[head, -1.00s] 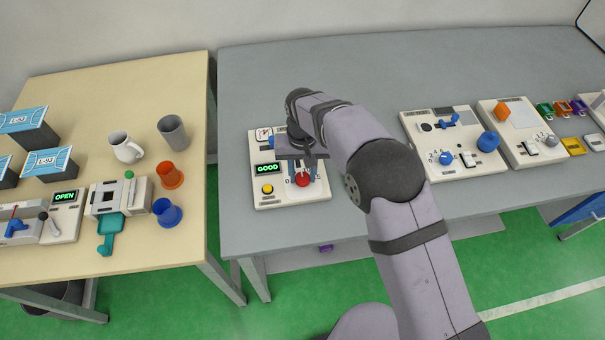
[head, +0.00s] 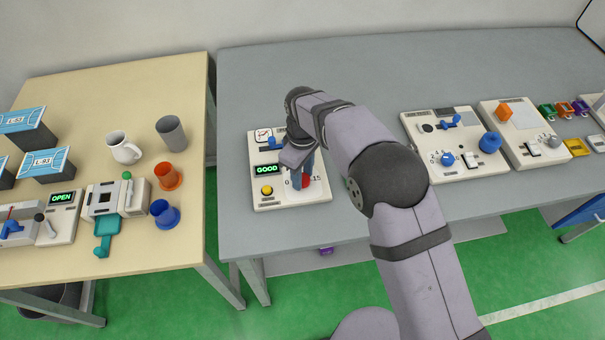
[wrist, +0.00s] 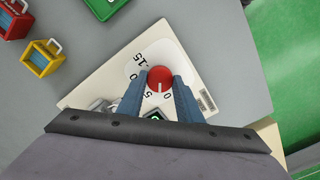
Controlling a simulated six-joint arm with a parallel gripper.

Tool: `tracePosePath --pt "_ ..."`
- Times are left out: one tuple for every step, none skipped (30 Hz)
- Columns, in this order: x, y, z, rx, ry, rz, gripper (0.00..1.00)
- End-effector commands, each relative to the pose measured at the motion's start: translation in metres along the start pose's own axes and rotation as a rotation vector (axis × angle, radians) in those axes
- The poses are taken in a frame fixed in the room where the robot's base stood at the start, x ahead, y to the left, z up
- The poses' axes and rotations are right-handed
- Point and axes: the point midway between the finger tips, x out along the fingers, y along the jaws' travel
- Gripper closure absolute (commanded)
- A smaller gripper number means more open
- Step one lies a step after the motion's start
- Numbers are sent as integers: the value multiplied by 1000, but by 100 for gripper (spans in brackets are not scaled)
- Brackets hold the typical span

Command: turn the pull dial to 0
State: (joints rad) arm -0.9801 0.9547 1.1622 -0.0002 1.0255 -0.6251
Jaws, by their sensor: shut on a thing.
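The pull dial is a round red knob (wrist: 160,79) on a white panel (head: 262,203), which lies on the grey table. In the head view the knob (head: 307,181) is partly hidden behind my gripper. In the wrist view the blue fingers of my gripper (wrist: 159,84) stand on either side of the knob and are shut on it. The head view shows my gripper (head: 301,178) over the panel's lower right. Printed numbers, including 0, 5 and 15, ring the knob. No pointer mark is readable.
Other panels (head: 437,125) stand to the right. A wooden table (head: 90,95) with cups and devices is at left.

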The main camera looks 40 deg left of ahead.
Motion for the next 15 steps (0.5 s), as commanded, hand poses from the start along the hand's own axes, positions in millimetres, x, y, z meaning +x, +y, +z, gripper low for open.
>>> tracePosePath --pt "-1 1 -1 -40 4 2 90" --pt "-1 1 -1 -66 4 2 90" --pt "-1 1 -1 -99 4 2 90" --pt "-1 1 -1 -123 4 2 90" --pt "-1 1 -1 -146 4 3 90" --pt "-1 1 -1 -175 4 3 90" --pt "-2 1 -1 -195 4 3 90" --pt "-2 1 -1 -215 4 3 90" --pt "-2 1 -1 -239 4 3 90" --pt "-2 1 -1 -255 4 3 90" --pt "-2 1 -1 -272 4 3 90" --pt "-2 1 -1 -290 4 3 90" --pt "-2 1 -1 -303 4 3 90" --pt "-2 1 -1 -314 4 3 90" --pt "-2 1 -1 -328 4 3 90"
